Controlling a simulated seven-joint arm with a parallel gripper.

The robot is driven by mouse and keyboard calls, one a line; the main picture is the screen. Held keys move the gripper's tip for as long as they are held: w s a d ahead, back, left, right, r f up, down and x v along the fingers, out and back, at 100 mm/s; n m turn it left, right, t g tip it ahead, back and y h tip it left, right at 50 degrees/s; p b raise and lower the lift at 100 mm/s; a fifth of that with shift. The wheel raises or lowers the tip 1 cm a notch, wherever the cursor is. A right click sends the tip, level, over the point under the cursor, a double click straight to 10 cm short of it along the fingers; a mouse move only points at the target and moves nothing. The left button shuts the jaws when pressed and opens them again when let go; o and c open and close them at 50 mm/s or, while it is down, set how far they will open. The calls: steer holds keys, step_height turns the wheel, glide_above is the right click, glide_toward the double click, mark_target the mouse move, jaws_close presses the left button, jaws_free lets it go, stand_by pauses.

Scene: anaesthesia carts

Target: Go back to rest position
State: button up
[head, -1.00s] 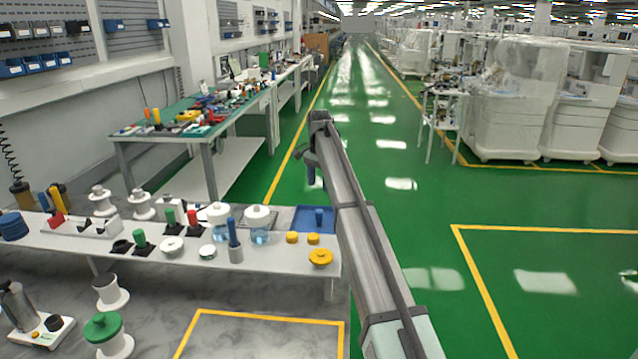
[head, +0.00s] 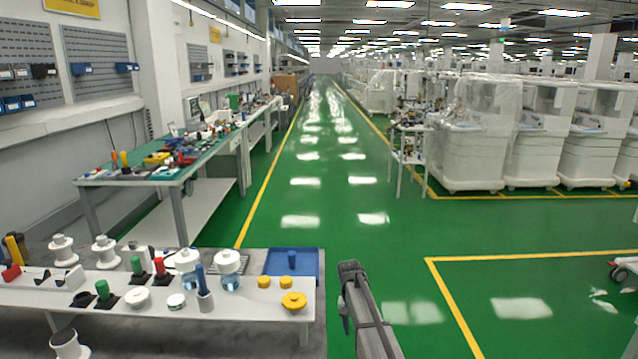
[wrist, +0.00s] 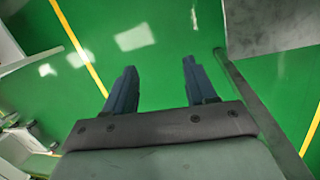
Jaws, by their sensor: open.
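My gripper (wrist: 158,85) shows in the wrist view with its two dark blue fingers spread apart. Nothing is between them, and green floor with a yellow line lies beyond. In the head view my arm stands at the bottom, right of the white bench (head: 150,302), over the green floor. The fingers are hard to make out in the head view. The gripper touches nothing that I can see.
Wrapped white carts (head: 470,140) stand at the right. The floor aisle (head: 310,190) is clear.

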steer(key=s+d+f+n+g, duration=0.1)
steer(key=s+d+f, duration=0.1)
steer(key=s+f, duration=1)
steer(key=s+d+f+g, duration=0.1)
steer(key=s+d+f, duration=0.1)
steer(key=s+f, duration=1.05)
steer(key=s+f+g, duration=0.1)
steer(key=s+f, duration=0.1)
steer(key=s, duration=1.4)
steer(key=s+d+f+g+y, duration=0.1)
steer(key=s+f, duration=0.2)
steer(key=s, duration=1.3)
steer(key=shift+f+n+g+y, duration=0.15)
steer(key=shift+n+g+y, duration=0.15)
steer(key=shift+g, duration=0.1)
